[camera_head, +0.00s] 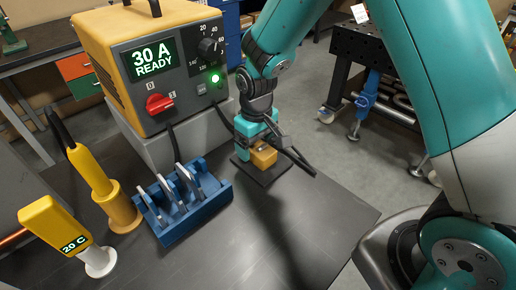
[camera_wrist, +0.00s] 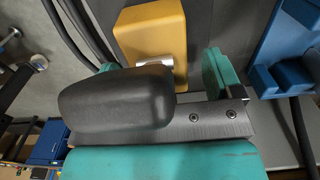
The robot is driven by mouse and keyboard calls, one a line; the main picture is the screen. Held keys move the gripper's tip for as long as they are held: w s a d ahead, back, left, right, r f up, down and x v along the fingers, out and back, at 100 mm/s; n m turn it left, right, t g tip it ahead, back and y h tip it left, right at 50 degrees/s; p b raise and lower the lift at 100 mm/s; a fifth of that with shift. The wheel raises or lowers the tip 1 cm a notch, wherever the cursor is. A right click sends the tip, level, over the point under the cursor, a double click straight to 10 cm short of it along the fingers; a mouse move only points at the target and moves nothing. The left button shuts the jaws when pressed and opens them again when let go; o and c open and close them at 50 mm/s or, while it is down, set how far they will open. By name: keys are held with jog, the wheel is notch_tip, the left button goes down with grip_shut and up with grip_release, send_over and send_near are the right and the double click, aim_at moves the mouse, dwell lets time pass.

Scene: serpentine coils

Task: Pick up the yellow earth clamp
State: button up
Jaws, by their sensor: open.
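The yellow earth clamp (camera_head: 263,157) sits on a small dark plate on the bench, right of the power unit. My gripper (camera_head: 254,132) points down just above and behind it, with teal fingers apart. In the wrist view the clamp's yellow block (camera_wrist: 152,28) shows beyond the open fingers (camera_wrist: 163,64), with a short metal pin on its near side. A rounded black piece (camera_wrist: 115,98) crosses close to the camera and hides part of the left finger. I cannot tell whether the fingers touch the clamp.
The yellow power unit (camera_head: 110,62) reads 30 A READY and stands close left of my gripper. A blue rack (camera_head: 212,201) holds several metal plates. A yellow torch (camera_head: 90,170) and a 20 C gauge (camera_head: 52,226) stand left. The bench's front right (camera_head: 310,215) is clear.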

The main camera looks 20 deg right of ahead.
jog(key=shift+f, duration=0.65)
jog(key=c, duration=1.3)
jog(key=shift+w, duration=0.1)
jog(key=shift+c, duration=1.2)
jog(key=shift+r, duration=0.15)
